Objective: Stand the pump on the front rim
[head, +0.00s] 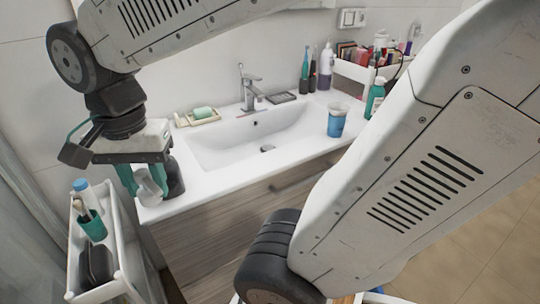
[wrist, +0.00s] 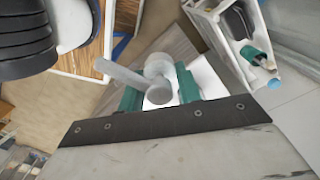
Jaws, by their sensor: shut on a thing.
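In the wrist view my gripper (wrist: 160,93) has a teal finger on each side of the pump (wrist: 158,68), whose spout points left. The front rim (head: 235,183) is a white strip along the front of the basin. I cannot tell whether the pump's base touches the counter.
A blue cup (head: 336,122) is at the rim's right part, near a green bottle (head: 375,98). The rim's middle is clear. A soap dish (head: 203,117) lies behind the basin.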

